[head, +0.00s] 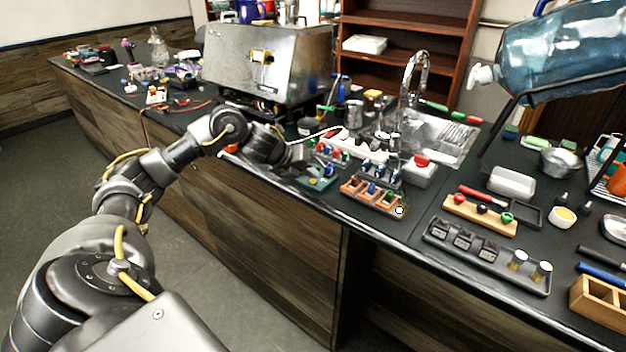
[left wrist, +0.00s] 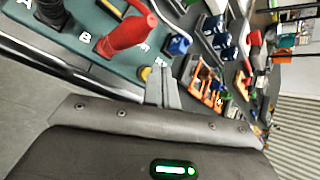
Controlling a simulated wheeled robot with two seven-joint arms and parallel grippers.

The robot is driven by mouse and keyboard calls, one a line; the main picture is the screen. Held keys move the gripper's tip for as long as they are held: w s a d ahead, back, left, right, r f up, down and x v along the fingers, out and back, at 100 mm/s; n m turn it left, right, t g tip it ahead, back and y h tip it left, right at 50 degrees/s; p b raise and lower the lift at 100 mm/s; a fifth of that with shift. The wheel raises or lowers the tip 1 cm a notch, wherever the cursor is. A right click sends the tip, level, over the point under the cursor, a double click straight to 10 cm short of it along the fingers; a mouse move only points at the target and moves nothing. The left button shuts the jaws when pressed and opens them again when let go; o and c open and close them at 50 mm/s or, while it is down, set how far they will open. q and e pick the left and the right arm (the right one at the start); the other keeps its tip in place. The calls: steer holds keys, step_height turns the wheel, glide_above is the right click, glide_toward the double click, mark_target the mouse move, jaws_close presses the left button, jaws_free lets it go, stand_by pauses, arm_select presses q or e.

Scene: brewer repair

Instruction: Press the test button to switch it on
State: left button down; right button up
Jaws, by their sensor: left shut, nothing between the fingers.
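A teal test board (head: 316,183) lies near the counter's front edge. In the left wrist view the teal board (left wrist: 100,52) carries white letters, a red clamp-like part (left wrist: 130,35), a dark part (left wrist: 50,12) and a small round yellow button (left wrist: 145,73). I cannot tell for certain that this yellow button is the test button. My left gripper (head: 306,158) is over the board in the head view. In the left wrist view its closed fingers (left wrist: 163,80) are empty, right beside the yellow button; whether they touch it is unclear. My right gripper is not in view.
An orange-trayed rack (head: 374,196) stands right of the board. A white box with a red top (head: 421,165) is behind it. A large steel machine (head: 268,62) stands behind my left arm. A sink (head: 440,138) with a tall tap is farther right.

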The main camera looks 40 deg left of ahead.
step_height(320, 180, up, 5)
steer(key=p, duration=0.5)
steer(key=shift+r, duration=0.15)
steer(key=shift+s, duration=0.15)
